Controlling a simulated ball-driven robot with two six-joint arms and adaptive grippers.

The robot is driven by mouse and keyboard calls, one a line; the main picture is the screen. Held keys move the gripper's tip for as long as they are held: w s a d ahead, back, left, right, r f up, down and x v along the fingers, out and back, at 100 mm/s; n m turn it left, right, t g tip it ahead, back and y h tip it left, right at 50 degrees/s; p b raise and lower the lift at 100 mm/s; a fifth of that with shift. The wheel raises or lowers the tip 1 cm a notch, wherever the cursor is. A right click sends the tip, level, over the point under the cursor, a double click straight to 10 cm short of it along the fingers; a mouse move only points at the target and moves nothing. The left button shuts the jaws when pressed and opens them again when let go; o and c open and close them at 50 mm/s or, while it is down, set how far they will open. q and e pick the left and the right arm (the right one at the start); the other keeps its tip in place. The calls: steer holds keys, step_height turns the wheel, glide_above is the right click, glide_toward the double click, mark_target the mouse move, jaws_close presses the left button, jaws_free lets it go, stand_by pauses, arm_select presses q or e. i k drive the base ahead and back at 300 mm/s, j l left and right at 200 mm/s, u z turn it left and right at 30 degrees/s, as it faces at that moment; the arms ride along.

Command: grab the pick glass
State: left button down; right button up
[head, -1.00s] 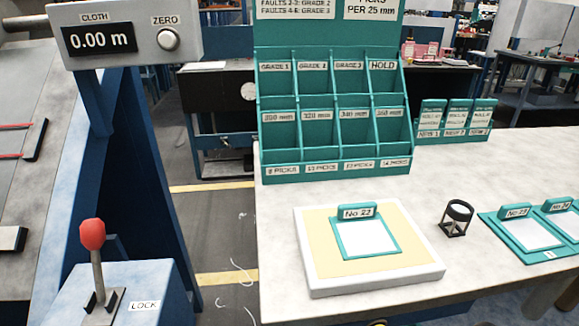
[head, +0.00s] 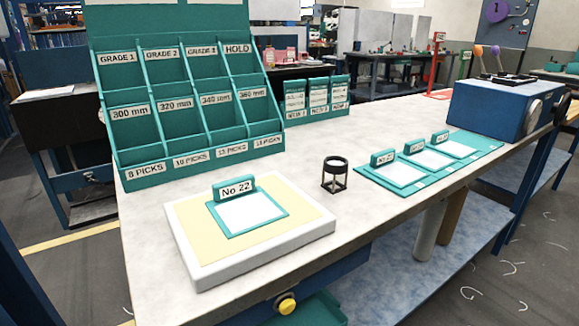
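The pick glass (head: 335,174) is a small black magnifier on a short open frame. It stands upright on the pale worktable (head: 300,160), between the white pad on its left and the teal card tray on its right. Nothing touches it. Neither of my grippers is in the head view.
A white pad (head: 185,250) with a teal "No 22" card holder (head: 235,188) lies left of the glass. A teal pigeonhole rack (head: 180,105) stands behind. A teal tray (head: 486,153) of cards and a blue box (head: 490,108) are to the right. The table around the glass is clear.

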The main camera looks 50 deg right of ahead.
mark_target(334, 165)
steer(key=z, duration=1.65)
